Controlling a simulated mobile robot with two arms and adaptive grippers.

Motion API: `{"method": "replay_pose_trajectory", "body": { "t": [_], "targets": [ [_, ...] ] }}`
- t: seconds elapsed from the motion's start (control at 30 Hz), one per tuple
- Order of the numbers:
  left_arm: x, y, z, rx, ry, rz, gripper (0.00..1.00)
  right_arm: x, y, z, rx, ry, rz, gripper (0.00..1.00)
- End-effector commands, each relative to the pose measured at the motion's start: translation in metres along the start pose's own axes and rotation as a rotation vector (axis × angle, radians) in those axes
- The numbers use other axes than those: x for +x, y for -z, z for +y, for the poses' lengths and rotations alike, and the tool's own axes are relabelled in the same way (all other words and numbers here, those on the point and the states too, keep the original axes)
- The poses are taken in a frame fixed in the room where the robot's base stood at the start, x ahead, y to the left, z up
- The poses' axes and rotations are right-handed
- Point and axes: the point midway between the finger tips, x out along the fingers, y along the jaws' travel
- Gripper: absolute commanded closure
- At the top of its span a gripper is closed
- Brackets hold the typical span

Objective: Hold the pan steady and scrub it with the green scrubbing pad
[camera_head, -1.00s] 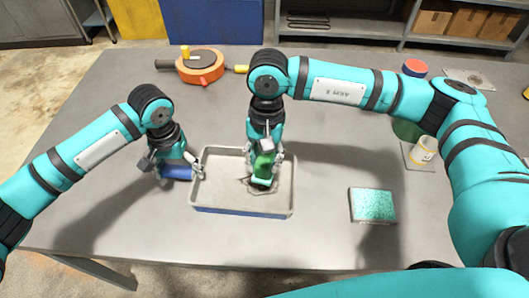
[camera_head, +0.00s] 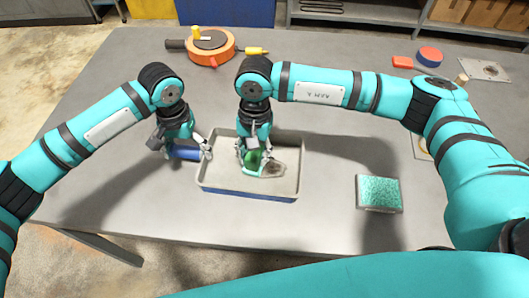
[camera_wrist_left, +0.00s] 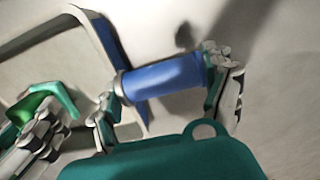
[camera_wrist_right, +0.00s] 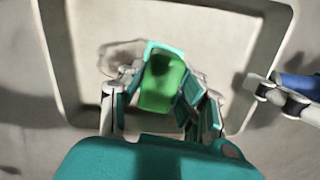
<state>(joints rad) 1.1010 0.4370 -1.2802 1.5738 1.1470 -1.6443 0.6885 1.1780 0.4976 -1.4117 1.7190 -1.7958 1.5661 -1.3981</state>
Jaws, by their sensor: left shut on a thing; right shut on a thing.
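The pan (camera_head: 218,178) is a pale grey rectangular tray with blue outer sides, lying on the table. Its blue handle (camera_head: 185,153) sticks out at the left. My left gripper (camera_head: 181,150) is shut around this handle, which also shows in the left wrist view (camera_wrist_left: 165,78). My right gripper (camera_head: 253,154) is shut on the green scrubbing pad (camera_head: 253,161) inside the pan. The pad is low over the pan floor; contact is hard to tell. In the right wrist view the pad (camera_wrist_right: 162,82) sits between the fingers, with a brownish stain (camera_wrist_right: 118,56) to its left.
A block with a speckled teal top (camera_head: 379,190) lies right of the pan. An orange round device (camera_head: 209,48) stands at the back left. A red block (camera_head: 403,62) and a red-and-blue cylinder (camera_head: 430,56) are at the back right. The table in front of the pan is clear.

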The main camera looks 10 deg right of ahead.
Motion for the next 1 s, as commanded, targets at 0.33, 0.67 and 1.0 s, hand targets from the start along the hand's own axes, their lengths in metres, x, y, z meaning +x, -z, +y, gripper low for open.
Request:
{"method": "replay_pose_trajectory", "body": {
  "t": [0.33, 0.67, 1.0],
  "targets": [
    [0.000, 0.000, -0.001, 0.000, 0.002, 0.000, 0.69, 0.000, 0.005, 0.026, 0.002, -0.003, 0.000, 0.97],
    [0.000, 0.000, -0.001, 0.000, 0.002, 0.001, 0.69, 0.000, -0.001, 0.039, -0.002, -0.001, -0.001, 0.97],
    [0.000, 0.000, 0.000, 0.000, 0.002, 0.001, 0.69, 0.001, -0.006, 0.008, 0.000, -0.001, -0.001, 0.97]
  ]
}}
